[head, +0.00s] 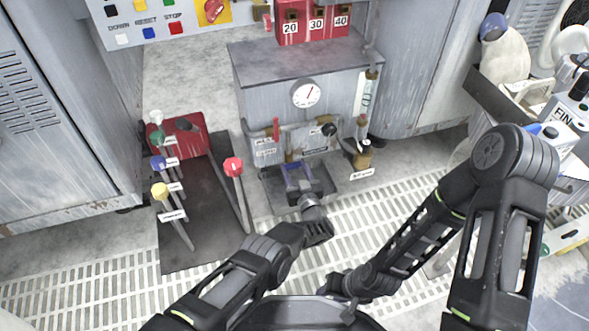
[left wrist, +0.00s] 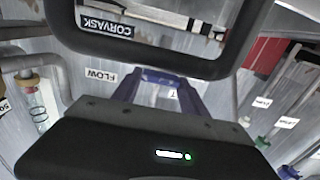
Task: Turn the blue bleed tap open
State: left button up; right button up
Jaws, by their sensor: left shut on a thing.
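My left gripper (head: 299,176) reaches down to the front of the grey cabinet, at its low panel. In the left wrist view its two fingers (left wrist: 160,84) are shut on a blue piece, which I take to be the blue bleed tap (left wrist: 160,75). Most of the tap is hidden by the gripper, so its angle cannot be read. A white label shows partly between the fingers. My right gripper (head: 340,286) hangs low over the floor grating, away from the tap; its jaws are too small and dark to read.
A red lever (head: 276,130) and a black knob (head: 329,129) sit on the panel just above. A gauge (head: 306,93) is higher up. Several colored levers, including a red-knobbed one (head: 233,167), stand at left.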

pick_arm(q)
jog(key=c, duration=0.5)
jog(key=n, duration=0.5)
jog(key=shift+a+f+n, duration=0.1)
jog(key=shift+n, duration=0.3)
jog(key=o, duration=1.4)
jog(key=shift+s+d+p, duration=0.2)
jog(key=shift+s+p, duration=0.25)
jog(key=shift+s, duration=0.05)
jog(key=p+v, duration=0.2)
jog(key=v, duration=0.4)
jog(key=shift+s+d, duration=0.1)
jog(key=shift+d, duration=0.05)
jog(key=shift+s, duration=0.35)
